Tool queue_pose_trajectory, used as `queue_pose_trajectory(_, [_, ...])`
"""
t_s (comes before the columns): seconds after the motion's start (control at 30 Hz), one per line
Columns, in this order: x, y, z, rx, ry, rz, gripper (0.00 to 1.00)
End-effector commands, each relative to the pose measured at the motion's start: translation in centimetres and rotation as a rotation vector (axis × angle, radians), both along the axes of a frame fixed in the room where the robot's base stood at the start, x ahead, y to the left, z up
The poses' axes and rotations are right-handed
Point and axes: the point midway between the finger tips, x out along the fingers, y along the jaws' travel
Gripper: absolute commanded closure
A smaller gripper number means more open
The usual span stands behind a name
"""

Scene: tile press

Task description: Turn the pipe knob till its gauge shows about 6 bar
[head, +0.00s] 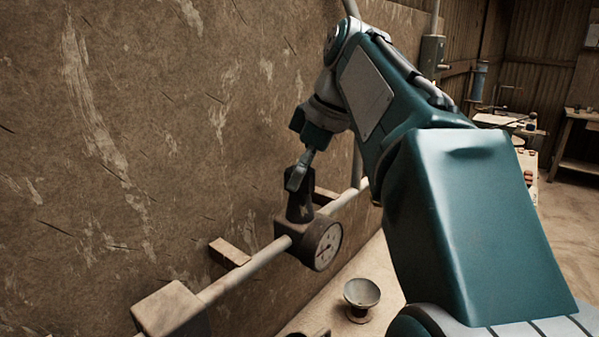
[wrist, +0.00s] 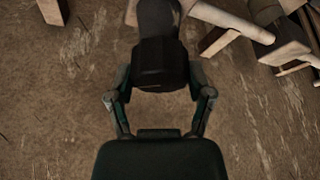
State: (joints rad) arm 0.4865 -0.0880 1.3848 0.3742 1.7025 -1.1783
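The dark pipe knob (head: 301,205) stands upright on the valve block of a wall pipe. My gripper (head: 299,180) comes down from above to the top of the knob. In the wrist view the black knob (wrist: 163,68) lies between the two fingers of my gripper (wrist: 162,84), one on each side. The fingers are very near the knob's sides, but I cannot tell whether they touch it.
The pipe (head: 245,271) runs along the scratched wall on brackets (head: 229,252). A small metal cup (head: 361,293) stands on the ledge below the gauge. A workbench (head: 507,121) is at the back right, with open floor in front of it.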

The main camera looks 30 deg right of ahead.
Motion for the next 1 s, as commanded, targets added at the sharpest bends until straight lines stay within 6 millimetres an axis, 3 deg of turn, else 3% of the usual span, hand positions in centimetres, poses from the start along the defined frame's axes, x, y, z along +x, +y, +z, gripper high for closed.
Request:
queue_pose_trajectory(0.47, [0.02,0.14,-0.19,0.006,0.005,-0.102,0.80])
queue_pose_trajectory(1.0, [0.01,0.20,-0.25,0.004,0.007,-0.576,0.80])
